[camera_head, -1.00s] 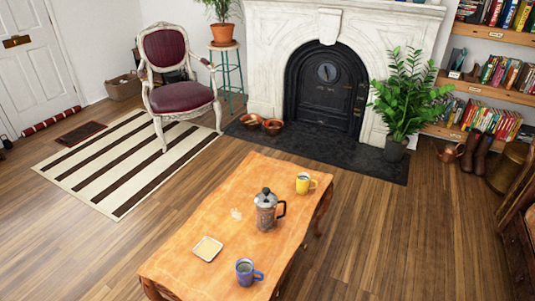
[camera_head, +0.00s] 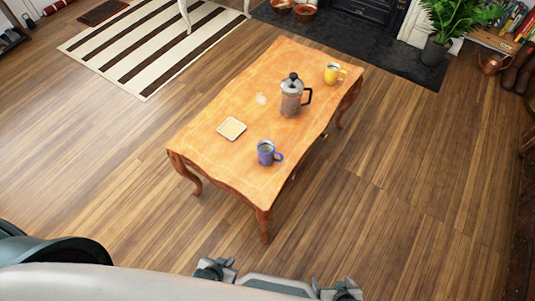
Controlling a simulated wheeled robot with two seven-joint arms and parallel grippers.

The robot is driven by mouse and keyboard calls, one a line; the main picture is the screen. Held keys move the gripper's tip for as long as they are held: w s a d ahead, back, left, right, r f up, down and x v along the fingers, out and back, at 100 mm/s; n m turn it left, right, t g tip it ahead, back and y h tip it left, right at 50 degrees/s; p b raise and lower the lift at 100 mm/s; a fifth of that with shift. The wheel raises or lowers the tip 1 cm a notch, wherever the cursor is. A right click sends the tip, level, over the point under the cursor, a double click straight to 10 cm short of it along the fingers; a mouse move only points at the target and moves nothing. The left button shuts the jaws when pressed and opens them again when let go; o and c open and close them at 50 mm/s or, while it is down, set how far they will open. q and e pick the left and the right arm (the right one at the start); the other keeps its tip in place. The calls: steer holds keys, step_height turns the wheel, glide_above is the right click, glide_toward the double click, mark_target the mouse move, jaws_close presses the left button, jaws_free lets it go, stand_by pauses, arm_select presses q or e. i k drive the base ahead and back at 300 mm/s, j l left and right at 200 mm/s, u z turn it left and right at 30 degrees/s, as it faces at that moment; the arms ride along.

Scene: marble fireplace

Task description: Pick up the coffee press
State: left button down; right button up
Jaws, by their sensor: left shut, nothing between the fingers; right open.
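The coffee press (camera_head: 291,97) stands upright on the wooden table (camera_head: 205,150). It has a clear glass body with dark contents, a metal frame, a black lid knob and a black handle on its right side. The yellow mug (camera_head: 331,74) stands behind it to the right, and the blue mug (camera_head: 265,153) in front of it to the left. One gripper, which I take to be my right gripper (camera_head: 270,280), shows partly at the bottom edge. Its fingers are spread and empty, well below and apart from the table. My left gripper is not visible.
A small square dish (camera_head: 232,129) and a pale patch (camera_head: 260,99) are also on the tabletop. Bare wooden floor (camera_head: 420,190) surrounds the table. A striped rug (camera_head: 150,45) lies at the back left, and a potted plant (camera_head: 434,50) stands at the back right.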

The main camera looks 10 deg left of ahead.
mark_target(290, 106)
steer(key=i+l+u, duration=0.15)
steer(key=l, duration=0.35)
steer(key=i+l+u, duration=0.1)
steer(key=l, duration=0.45)
steer(key=i+l+u, duration=0.15)
steer(key=l, duration=0.4)
steer(key=l+u, duration=0.1)
steer(key=l, duration=0.45)
steer(key=i, duration=0.05)
